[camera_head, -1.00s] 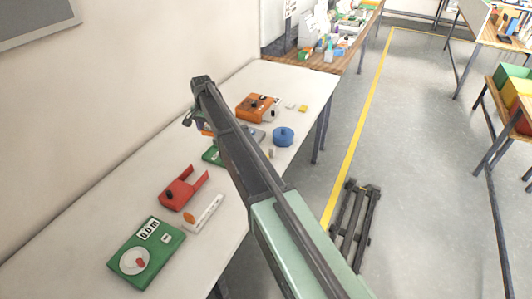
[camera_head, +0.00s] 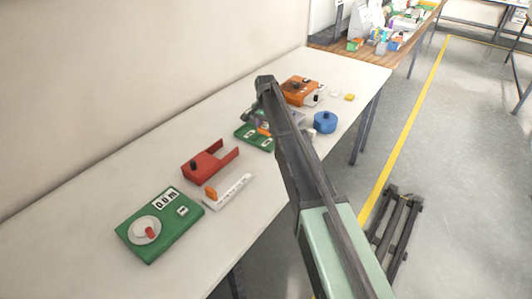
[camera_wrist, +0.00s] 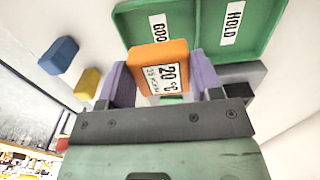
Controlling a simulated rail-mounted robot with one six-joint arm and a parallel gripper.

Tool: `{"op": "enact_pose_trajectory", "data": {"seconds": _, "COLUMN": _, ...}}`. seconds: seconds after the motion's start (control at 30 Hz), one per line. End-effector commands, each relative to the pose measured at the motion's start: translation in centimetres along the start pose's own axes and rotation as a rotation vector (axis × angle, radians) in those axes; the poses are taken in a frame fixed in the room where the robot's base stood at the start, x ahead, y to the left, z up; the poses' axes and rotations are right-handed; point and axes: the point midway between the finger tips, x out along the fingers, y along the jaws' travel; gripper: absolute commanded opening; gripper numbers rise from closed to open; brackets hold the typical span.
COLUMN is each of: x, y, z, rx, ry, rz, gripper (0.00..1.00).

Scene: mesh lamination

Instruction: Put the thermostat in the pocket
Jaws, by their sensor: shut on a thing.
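The thermostat is an orange block (camera_wrist: 158,70) with a white label reading 20 °C. My gripper (camera_wrist: 161,82) is shut on it, a purple finger at each side. In the head view the thermostat (camera_head: 263,131) shows small and partly hidden by my arm. A green tray (camera_head: 250,141) lies below and beside it on the table. In the wrist view the green tray (camera_wrist: 222,47) has two pockets, labelled GOOD and HOLD. The thermostat overlaps the GOOD pocket's near part in that view. I cannot tell whether it touches the tray.
A grey piece (camera_wrist: 238,73) lies beside the tray. A blue block (camera_wrist: 58,56) and a yellow block (camera_wrist: 87,83) lie to the left. On the table stand an orange device (camera_head: 301,88), a blue round pot (camera_head: 325,121), a red holder (camera_head: 207,165) and a green gauge box (camera_head: 165,226).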

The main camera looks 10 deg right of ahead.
Motion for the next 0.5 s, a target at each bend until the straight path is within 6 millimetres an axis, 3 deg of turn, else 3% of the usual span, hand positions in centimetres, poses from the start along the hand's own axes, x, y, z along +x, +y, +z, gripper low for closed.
{"op": "enact_pose_trajectory", "data": {"seconds": 0.03, "x": 1.4, "y": 0.0, "z": 0.0, "rx": 0.000, "ry": 0.000, "rz": 0.000, "gripper": 0.29}}
{"op": "enact_pose_trajectory", "data": {"seconds": 0.2, "x": 1.5, "y": 0.0, "z": 0.0, "rx": 0.000, "ry": 0.000, "rz": 0.000, "gripper": 0.29}}
{"op": "enact_pose_trajectory", "data": {"seconds": 0.4, "x": 5.6, "y": 0.0, "z": 0.0, "rx": 0.000, "ry": 0.000, "rz": 0.000, "gripper": 0.29}}
{"op": "enact_pose_trajectory", "data": {"seconds": 0.5, "x": 5.5, "y": 0.0, "z": 0.0, "rx": 0.000, "ry": 0.000, "rz": 0.000, "gripper": 0.29}}
